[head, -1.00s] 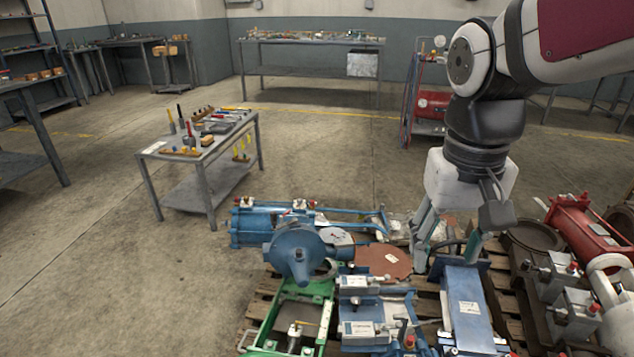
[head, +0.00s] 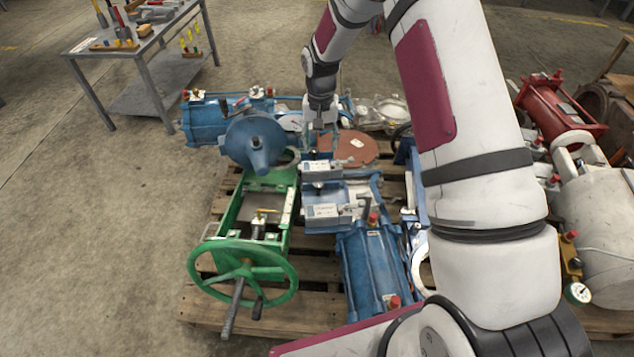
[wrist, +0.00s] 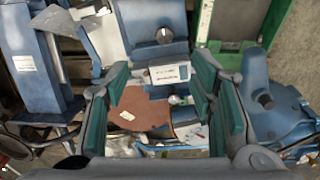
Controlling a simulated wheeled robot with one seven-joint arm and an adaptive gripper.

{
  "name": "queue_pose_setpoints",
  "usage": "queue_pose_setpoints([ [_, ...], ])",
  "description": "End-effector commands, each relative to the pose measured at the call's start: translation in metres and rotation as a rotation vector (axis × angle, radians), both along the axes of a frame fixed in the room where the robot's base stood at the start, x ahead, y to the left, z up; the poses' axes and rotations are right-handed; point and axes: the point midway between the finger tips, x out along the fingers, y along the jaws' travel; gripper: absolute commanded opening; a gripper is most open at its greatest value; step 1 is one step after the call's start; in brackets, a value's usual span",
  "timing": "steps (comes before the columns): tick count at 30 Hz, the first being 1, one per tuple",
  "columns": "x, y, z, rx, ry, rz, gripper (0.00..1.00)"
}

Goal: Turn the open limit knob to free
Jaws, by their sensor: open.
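My gripper (head: 321,146) is over the middle of the pallet, pointing down. In the wrist view its two green-padded fingers (wrist: 162,72) stand wide apart with nothing between the pads. Beyond them is a light box with a white label (wrist: 168,75) on a blue assembly. A small dark round knob (wrist: 163,36) shows above that box, and a silver round knob (wrist: 175,99) shows below it. The box also appears in the head view (head: 320,171), just in front of my gripper. The label is too small to read, so I cannot tell which knob is the open limit knob.
A second labelled box (head: 323,211) lies nearer. A green frame with a handwheel (head: 243,274) and a blue conical housing (head: 256,142) are to the left. A brown disc (head: 348,147) lies beside my gripper. Red and grey equipment crowds the right.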

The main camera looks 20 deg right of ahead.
Motion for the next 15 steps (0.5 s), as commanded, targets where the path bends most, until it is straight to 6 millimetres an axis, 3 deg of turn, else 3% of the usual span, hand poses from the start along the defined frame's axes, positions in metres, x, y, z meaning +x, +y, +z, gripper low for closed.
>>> queue_pose_setpoints([
  [1, 0.004, 0.001, -0.021, 0.004, 0.005, -0.009, 0.51],
  [3, 0.007, 0.002, -0.037, 0.008, 0.004, -0.017, 0.51],
  [11, 0.011, 0.003, -0.063, 0.011, 0.004, -0.027, 0.51],
  [15, 0.010, 0.003, -0.086, 0.012, 0.005, -0.026, 0.51],
])
